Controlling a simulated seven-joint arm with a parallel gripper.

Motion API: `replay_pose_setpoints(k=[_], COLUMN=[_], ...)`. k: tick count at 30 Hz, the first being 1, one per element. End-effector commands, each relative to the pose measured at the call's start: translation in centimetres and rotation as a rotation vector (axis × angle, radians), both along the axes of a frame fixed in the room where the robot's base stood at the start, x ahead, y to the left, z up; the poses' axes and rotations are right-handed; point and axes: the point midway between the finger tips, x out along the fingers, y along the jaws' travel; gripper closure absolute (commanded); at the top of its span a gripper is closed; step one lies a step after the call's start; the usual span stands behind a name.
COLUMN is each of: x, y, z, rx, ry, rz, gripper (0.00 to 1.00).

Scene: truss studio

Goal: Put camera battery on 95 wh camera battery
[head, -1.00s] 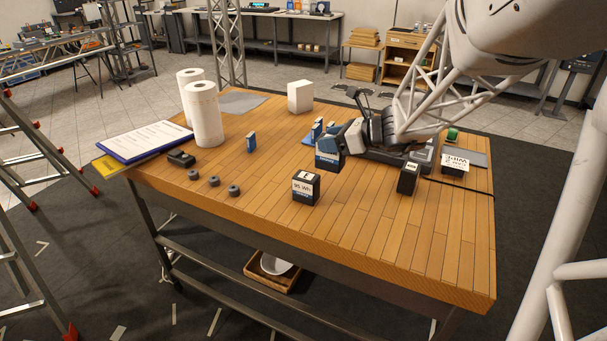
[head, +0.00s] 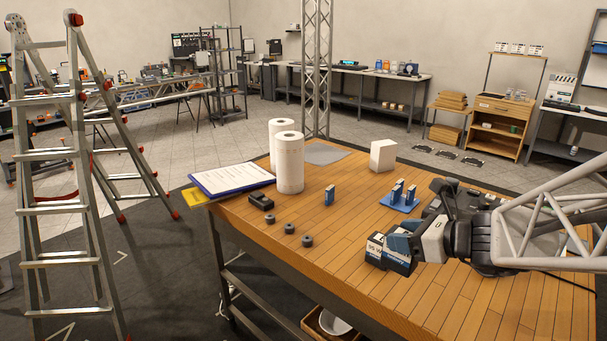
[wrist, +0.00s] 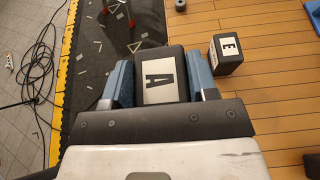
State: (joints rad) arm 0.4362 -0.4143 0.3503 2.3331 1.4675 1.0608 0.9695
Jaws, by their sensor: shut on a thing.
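In the wrist view the held battery (wrist: 160,72) shows a white label with an "A" on top. The 95 Wh camera battery (head: 374,248) is upright on the table, partly hidden behind the held battery in the head view. In the wrist view it (wrist: 228,54) shows an "E" on top, to the right of my right finger. The held battery looks above table height, near the table's edge.
The wooden table (head: 340,270) carries dark round pieces (head: 289,228), a small black item (head: 261,201), a blue stand (head: 400,200), a small blue block (head: 330,195), a white box (head: 383,155), paper rolls (head: 290,162) and a clipboard (head: 230,179). The front middle is clear.

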Motion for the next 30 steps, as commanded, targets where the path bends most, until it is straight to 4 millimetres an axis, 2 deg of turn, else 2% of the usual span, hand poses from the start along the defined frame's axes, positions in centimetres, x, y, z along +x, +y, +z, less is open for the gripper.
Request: replay_pose_setpoints(k=[11, 16, 30], x=[0.1, 0.7, 6.0], y=[0.0, -0.1, -0.6], z=[0.1, 0.0, -0.5], rx=[0.000, 0.000, 0.000], ry=[-0.001, 0.000, 0.000], rz=[0.000, 0.001, 0.001], gripper=[0.96, 0.96, 0.96])
